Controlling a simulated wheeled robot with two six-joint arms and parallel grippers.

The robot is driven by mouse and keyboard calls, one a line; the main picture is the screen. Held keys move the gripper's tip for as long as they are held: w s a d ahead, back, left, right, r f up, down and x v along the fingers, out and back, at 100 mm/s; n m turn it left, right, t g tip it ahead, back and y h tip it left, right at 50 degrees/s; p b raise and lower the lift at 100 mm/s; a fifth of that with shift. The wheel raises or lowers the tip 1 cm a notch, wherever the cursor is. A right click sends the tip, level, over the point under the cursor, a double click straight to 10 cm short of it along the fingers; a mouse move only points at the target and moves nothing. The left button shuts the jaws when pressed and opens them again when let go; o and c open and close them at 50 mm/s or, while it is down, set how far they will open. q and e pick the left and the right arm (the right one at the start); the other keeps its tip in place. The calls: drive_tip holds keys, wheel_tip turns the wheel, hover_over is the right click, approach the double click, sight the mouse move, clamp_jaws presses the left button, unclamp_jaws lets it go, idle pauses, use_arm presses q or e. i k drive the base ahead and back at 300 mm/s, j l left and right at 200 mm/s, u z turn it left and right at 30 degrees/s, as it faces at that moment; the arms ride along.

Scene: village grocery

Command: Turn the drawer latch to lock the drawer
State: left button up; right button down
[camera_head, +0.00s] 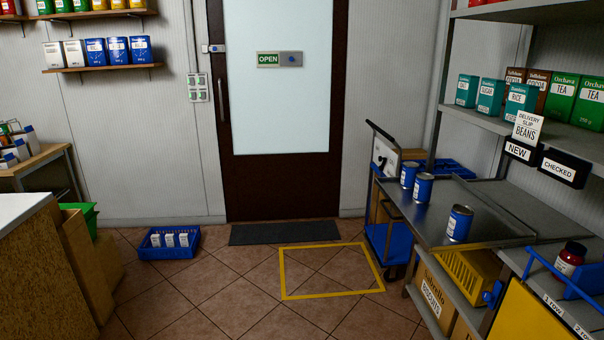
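No drawer or latch can be made out for certain. A small blue fitting (492,293) sits at the left edge of a yellow panel (530,318) at the lower right. I cannot tell whether this fitting is a latch or whether the panel is a drawer front. Neither of my grippers is in view.
A metal table (430,222) at the right holds several blue cans (460,223). A yellow basket (468,276) sits below it. A blue crate (160,251) is on the floor at the left. Tiled floor is open around the yellow floor square (283,272), before the door (286,180).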

sight(492, 297)
drive_tip(key=z, duration=1.3)
drive_tip(key=i+j, duration=0.25)
drive_tip(key=i, duration=0.2)
drive_tip(key=i+j, duration=0.25)
drive_tip(key=i, duration=0.25)
